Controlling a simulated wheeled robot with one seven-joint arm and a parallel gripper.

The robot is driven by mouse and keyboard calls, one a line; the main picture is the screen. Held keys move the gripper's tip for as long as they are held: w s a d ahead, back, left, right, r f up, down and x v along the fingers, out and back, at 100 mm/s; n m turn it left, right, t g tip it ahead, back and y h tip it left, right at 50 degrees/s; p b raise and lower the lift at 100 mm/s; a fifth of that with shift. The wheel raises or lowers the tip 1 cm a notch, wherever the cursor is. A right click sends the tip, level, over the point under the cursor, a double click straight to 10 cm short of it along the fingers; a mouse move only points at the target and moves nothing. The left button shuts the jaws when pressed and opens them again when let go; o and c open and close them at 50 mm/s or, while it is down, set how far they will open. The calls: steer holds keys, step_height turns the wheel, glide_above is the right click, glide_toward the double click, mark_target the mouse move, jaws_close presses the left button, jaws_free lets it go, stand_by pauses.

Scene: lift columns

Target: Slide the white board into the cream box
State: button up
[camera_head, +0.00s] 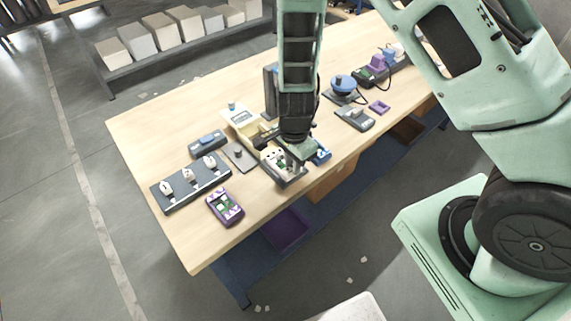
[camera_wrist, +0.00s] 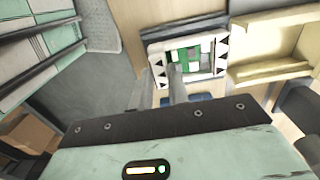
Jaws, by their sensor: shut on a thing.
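The white board (camera_wrist: 208,42) shows in the wrist view with green and white squares in its middle and black triangles along its sides. It appears in the head view (camera_head: 279,164) near the table's front edge, above a dark grey base. My gripper (camera_wrist: 165,80) is shut on the board's near edge, though the exact contact is partly hidden. The cream box (camera_wrist: 282,72) lies just right of the board in the wrist view, with its walls and inner floor showing. In the head view the box (camera_head: 257,131) is partly hidden behind my gripper.
The wooden table (camera_head: 165,125) carries other things near the box. A dark strip with white pieces (camera_head: 190,184), a purple-framed device (camera_head: 225,207) and a blue-topped block (camera_head: 208,143) stand left. A blue round knob (camera_head: 343,84) stands right. Bare wood lies at the far left.

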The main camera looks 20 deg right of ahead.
mark_target(281, 163)
steer(key=shift+w+a+p, duration=0.25)
steer(key=shift+w+p, duration=0.2)
steer(key=shift+w, duration=0.35)
steer(key=shift+w+a+p, duration=0.3)
steer(key=shift+w+p, duration=0.15)
steer(key=shift+w, duration=0.35)
steer(key=shift+w+a+p, duration=0.25)
steer(key=shift+w+p, duration=0.2)
steer(key=shift+w, duration=0.35)
steer(key=shift+w+a+p, duration=0.2)
steer(key=shift+w+a, duration=0.05)
steer(key=shift+w, duration=0.6)
steer(key=shift+w+a+p, duration=0.15)
steer(key=shift+w+a, duration=0.15)
steer(key=shift+w, duration=0.5)
steer(key=shift+w+a+p, duration=0.2)
steer(key=shift+w+a, duration=0.05)
steer(key=shift+w, duration=0.6)
steer(key=o, duration=0.7)
steer(key=shift+o, duration=0.2)
steer(key=shift+r, duration=0.15)
step_height(281, 163, up, 6)
steer(key=p, duration=0.4)
